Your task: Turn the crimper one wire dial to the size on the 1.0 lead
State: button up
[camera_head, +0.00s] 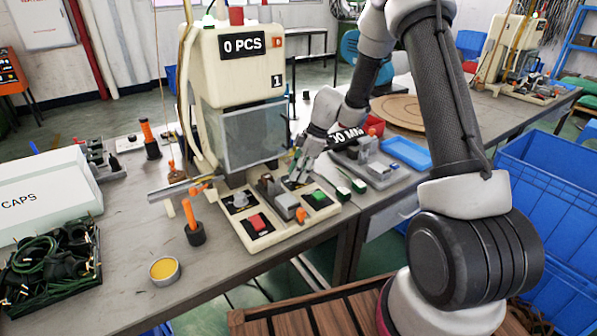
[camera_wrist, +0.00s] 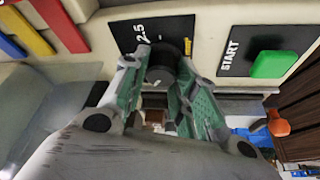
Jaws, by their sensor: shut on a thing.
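Crimper one (camera_head: 235,55) is a cream machine with a "0 PCS" display and a "1" label. In the wrist view, the black wire dial (camera_wrist: 165,62) sits on a black plate marked "2.5"; other marks are hidden. My gripper (camera_wrist: 160,72) is shut on the dial, its green-padded fingers on either side of the knob. In the head view, my gripper (camera_head: 297,172) is at the crimper's base panel and hides most of the dial. I cannot make out a lead marked 1.0.
A green START button (camera_wrist: 274,64) is right of the dial in the wrist view. A red button (camera_head: 257,222) and orange-handled tools (camera_head: 193,220) are near the panel's front left. A crate of dark cables (camera_head: 50,265) and a CAPS box (camera_head: 40,192) stand at the left.

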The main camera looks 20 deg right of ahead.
jog(key=shift+n, duration=0.6)
jog(key=o, duration=1)
jog(key=shift+r, duration=0.1)
jog(key=v, duration=1.1)
jog(key=shift+w+r, duration=0.25)
jog(key=shift+r, duration=0.15)
jog(key=shift+d, duration=0.1)
